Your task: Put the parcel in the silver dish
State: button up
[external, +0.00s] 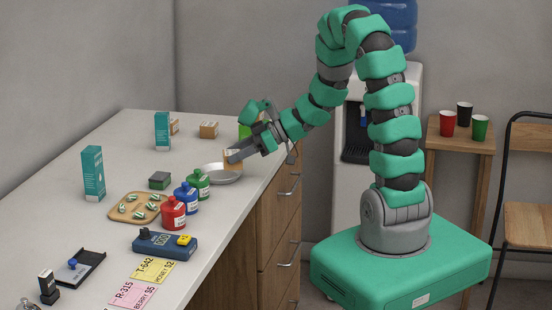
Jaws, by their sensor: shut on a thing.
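My gripper (240,155) is at the silver dish, near the counter's right edge, and is shut on a small brown parcel (230,162). The parcel is partly hidden by the fingers. The silver dish (226,179) is round and shallow, and the parcel is over or in it; I cannot tell whether it touches the dish floor. Two similar small brown boxes stand farther back, one at the back middle (209,130) and one behind a teal box (174,127).
Green, blue and red bottles (186,200) stand close in front of the dish. A wooden board (136,216) with several small items lies left of them. A green object (245,131) is behind my gripper.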

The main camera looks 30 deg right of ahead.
jog(key=w, duration=0.1)
jog(key=w+a, duration=0.1)
jog(key=w, duration=0.2)
jog(key=shift+w+a+f, duration=0.3)
jog(key=shift+w, duration=0.1)
jog(key=shift+f+b, duration=0.55)
jog(key=shift+f, duration=1.1)
jog(key=shift+f, duration=0.1)
jog(key=o, duration=1)
jog(key=shift+d+r, duration=0.2)
jog(key=shift+d, duration=0.05)
jog(key=p+v, duration=0.1)
jog(key=v, duration=1)
jog(key=shift+s+d+p, duration=0.15)
jog(key=shift+d+p, duration=0.05)
jog(key=shift+p, duration=0.2)
